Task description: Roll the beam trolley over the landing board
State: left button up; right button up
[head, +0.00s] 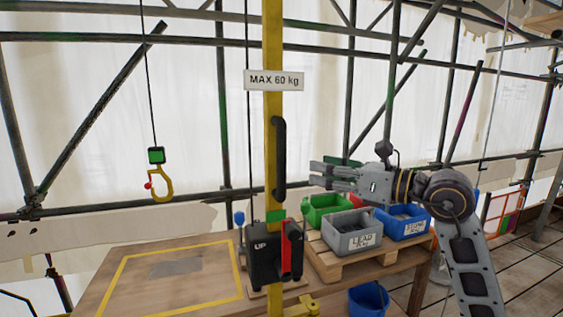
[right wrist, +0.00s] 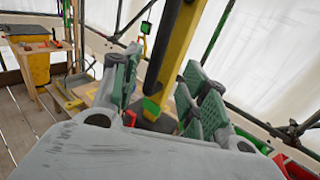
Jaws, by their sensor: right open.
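A yellow post (head: 272,60) with a "MAX 60 kg" sign (head: 273,80) stands in the middle of the head view. A long black handle (head: 279,160) is fixed on it. My right gripper (head: 322,176) is open and empty, just right of the handle, fingers pointing left at the post. In the right wrist view the yellow post (right wrist: 172,55) shows between and beyond the open fingers (right wrist: 162,90). A yellow hook (head: 160,182) under a green block hangs on a cable at left. A yellow-outlined wooden board (head: 125,300) lies below. The beam trolley itself cannot be made out. My left gripper is out of view.
A black box (head: 262,262) marked "UP" with a red lever (head: 287,250) sits low on the post. Green (head: 318,212), grey (head: 350,240) and blue (head: 405,228) bins stand on a pallet at right. A blue bucket (head: 368,300) is below. Scaffold tubes cross the back.

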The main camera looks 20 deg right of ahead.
aim_at(285, 163)
jog(key=shift+p+x, duration=1.9)
jog(key=shift+x, duration=4.45)
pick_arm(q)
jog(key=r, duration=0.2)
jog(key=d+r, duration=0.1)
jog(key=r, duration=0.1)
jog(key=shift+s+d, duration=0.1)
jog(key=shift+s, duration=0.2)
pick_arm(e)
jog(key=shift+c, duration=0.2)
grip_shut()
